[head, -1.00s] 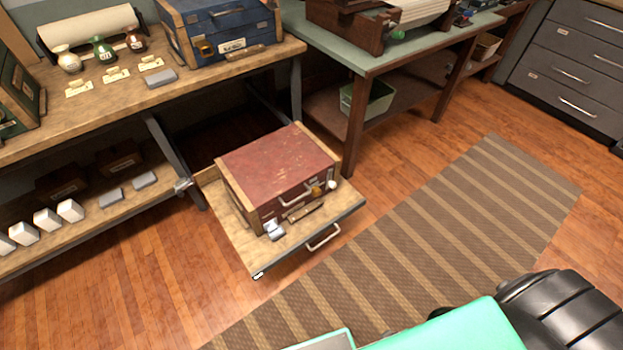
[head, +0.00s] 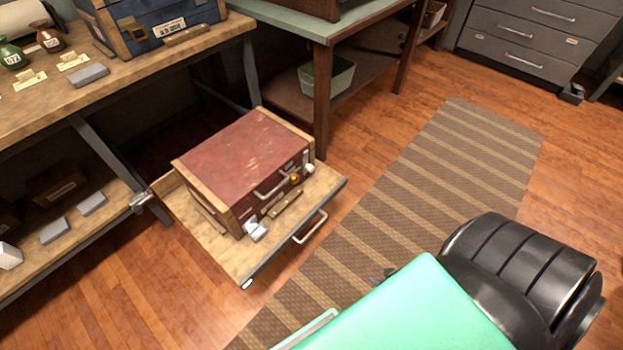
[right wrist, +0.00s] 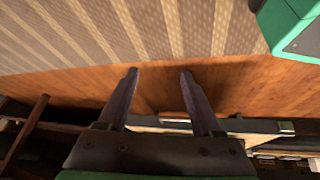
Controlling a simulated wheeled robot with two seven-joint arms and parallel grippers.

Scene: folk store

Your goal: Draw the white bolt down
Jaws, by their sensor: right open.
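A red chest with wooden edges (head: 235,155) sits on a pulled-out wooden tray. A small white knob-like piece (head: 309,168), which looks like the white bolt, is at the right end of its front, beside a yellow piece (head: 295,177). Its exact shape is too small to tell. My right gripper (head: 388,271) shows only dark tips past my green arm, apart from the chest and to its lower right in the head view. In the right wrist view its two fingers (right wrist: 158,80) are spread with nothing between them. My left gripper is not in view.
The tray (head: 210,245) has a metal handle (head: 310,228) at its front. A pale grey block-like piece (head: 256,231) is at the chest's lower front corner. A workbench (head: 130,85) stands at left. A striped rug (head: 430,170) and open floor lie to the right.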

